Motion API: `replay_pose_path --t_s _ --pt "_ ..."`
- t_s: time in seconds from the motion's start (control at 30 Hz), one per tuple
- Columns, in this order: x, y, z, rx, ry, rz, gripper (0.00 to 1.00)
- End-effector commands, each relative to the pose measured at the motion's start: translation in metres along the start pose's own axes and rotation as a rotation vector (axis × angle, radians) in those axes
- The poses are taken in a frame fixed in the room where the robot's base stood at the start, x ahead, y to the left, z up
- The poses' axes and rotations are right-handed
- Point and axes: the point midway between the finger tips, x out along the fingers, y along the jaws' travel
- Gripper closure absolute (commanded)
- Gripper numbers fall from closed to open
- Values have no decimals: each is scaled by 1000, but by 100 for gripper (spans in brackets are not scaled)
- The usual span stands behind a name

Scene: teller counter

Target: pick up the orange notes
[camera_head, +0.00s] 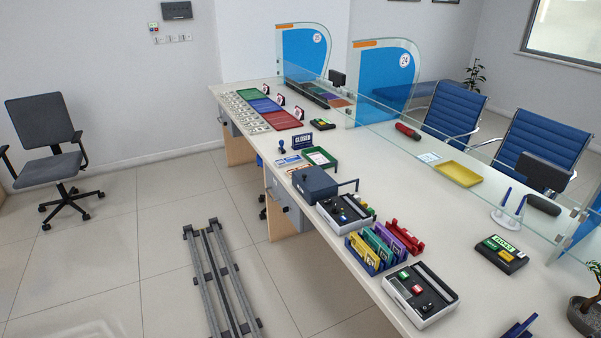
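No notes can be singled out clearly as the orange ones. A small orange-brown patch (339,102) shows at the right end of a dark long tray (306,90) by the far glass screen; it is too small to tell whether it is notes. Rows of small pale notes or coins (246,108) lie at the counter's far left edge, beside green (251,94), blue (265,104) and red (283,120) mats. Their separate colours are hard to make out. My gripper is not in view.
The long counter (300,222) holds a grey-blue box (314,185), a rack of coloured holders (370,248), two grey-and-black devices (420,294), a green tray (319,158) and a yellow tray (459,173). A glass screen runs along it. Floor rails (222,280) lie left of the counter.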

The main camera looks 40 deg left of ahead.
Motion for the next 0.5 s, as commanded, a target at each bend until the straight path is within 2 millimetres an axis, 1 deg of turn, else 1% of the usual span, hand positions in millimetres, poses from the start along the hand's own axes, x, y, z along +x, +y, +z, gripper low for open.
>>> replay_pose_path --t_s 0.17,0.5 --pt "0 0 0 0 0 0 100" --pt "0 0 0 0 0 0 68"
